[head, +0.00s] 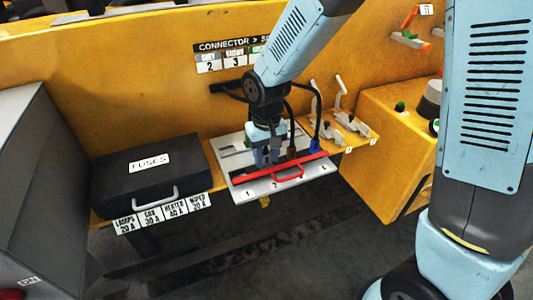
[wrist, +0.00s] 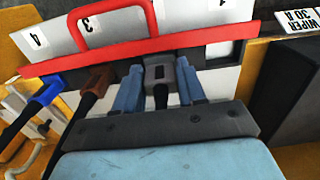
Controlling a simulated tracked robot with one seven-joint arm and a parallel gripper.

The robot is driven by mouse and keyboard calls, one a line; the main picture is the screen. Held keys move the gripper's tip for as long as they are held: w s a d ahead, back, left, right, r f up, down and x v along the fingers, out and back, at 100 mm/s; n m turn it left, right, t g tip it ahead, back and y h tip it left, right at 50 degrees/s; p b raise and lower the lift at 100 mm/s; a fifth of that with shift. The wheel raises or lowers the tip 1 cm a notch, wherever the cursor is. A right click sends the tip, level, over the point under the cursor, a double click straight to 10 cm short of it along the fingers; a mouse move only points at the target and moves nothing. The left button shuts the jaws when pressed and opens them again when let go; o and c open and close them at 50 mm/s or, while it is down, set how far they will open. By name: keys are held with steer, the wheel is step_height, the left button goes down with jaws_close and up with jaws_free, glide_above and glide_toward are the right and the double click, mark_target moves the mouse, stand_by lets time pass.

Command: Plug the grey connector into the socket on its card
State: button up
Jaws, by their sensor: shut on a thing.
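My gripper (wrist: 159,78) is shut on the grey connector (wrist: 160,70), with its black cable running back between the blue fingers. In the head view my gripper (head: 268,156) is low over the white panel (head: 228,148), just behind the red bar (head: 258,179). The connector's front end is close to the bar; I cannot tell whether it is seated. The sockets are hidden. Panel numbers 1 to 4 show across the two views. The card (head: 209,61) on the yellow wall is headed "CONNECTOR"; numbers 2 and 3 show, the small words are unreadable, and my arm covers part.
A brown connector (wrist: 98,82) and a blue connector (wrist: 46,90) stand beside the grey one, at the red bar. The red handle (head: 288,173) rises from the bar. A black fuse box (head: 150,177) stands left of the panel. Levers (head: 352,123) stand to its right.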

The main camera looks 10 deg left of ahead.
mark_target(267, 154)
steer(key=o, duration=1.2)
steer(key=shift+c, duration=0.2)
step_height(267, 154, up, 14)
steer(key=shift+f, duration=0.2)
steer(key=s+d+r+m+t, duration=0.2)
steer(key=d+r, duration=0.3)
steer(key=d, duration=0.7)
steer(key=s+d+r+m+t, duration=0.25)
steer(key=d+r, duration=0.25)
steer(key=d, duration=0.6)
steer(key=s+d+m+t, duration=0.1)
steer(key=s+d, duration=0.5)
steer(key=d, duration=0.1)
steer(key=shift+s+d+r+m, duration=0.3)
steer(key=shift+d+m, duration=0.05)
